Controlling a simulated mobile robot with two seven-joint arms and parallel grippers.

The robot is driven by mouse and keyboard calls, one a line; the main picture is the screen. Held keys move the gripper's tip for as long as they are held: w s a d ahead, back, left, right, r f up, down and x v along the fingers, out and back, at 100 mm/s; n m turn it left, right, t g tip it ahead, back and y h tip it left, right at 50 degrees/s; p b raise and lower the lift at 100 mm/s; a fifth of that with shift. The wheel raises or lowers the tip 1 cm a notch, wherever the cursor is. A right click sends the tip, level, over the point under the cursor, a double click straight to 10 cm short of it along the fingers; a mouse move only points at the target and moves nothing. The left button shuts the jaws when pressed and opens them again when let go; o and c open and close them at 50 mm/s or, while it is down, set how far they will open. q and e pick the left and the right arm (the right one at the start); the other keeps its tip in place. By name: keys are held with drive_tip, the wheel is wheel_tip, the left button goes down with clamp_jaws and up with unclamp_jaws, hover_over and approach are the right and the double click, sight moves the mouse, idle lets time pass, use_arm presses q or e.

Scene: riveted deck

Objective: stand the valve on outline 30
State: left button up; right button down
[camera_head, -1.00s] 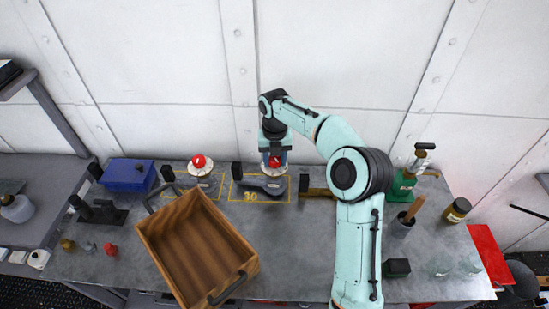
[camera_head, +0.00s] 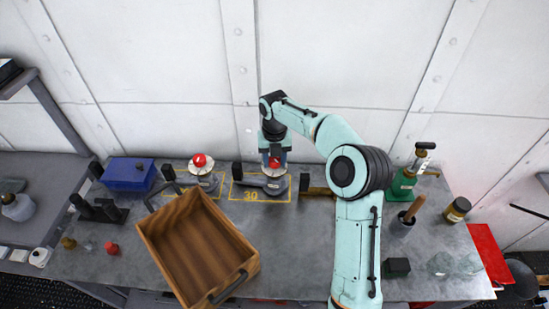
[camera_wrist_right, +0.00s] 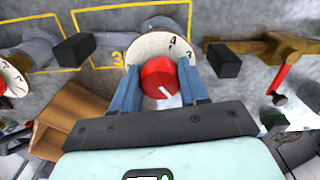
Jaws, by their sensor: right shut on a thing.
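The valve (camera_head: 275,186) has a grey body, a white numbered dial and a red knob (camera_head: 274,162). It stands upright inside the yellow outline marked 30 (camera_head: 250,196) on the bench. In the right wrist view the dial (camera_wrist_right: 148,47) and red knob (camera_wrist_right: 160,78) sit between the two blue fingers. My right gripper (camera_head: 274,160) comes from above and is shut on the valve's knob. The gripper hides part of the dial. My left gripper is not in view.
A second valve with a red knob (camera_head: 199,160) stands in an outline to the left. A wooden crate (camera_head: 160,238) stands in front of the outlines. A brass valve (camera_wrist_right: 270,47) lies close on the right. Bare bench (camera_head: 300,250) lies right of the crate.

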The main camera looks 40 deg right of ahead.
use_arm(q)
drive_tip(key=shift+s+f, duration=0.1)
use_arm(e)
drive_tip(key=shift+f, duration=0.25)
drive_tip(key=shift+c, duration=2.4)
unclamp_jaws()
drive_tip(key=shift+f, duration=0.1)
wheel_tip(320, 180, up, 8)
drive_tip(key=shift+w+r+p, duration=0.1)
drive_tip(key=shift+r+p, duration=0.05)
drive_tip(key=shift+p, duration=0.55)
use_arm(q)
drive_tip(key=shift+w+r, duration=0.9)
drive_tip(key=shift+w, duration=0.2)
use_arm(e)
wheel_tip(320, 180, up, 5)
drive_tip(key=shift+r, duration=0.15)
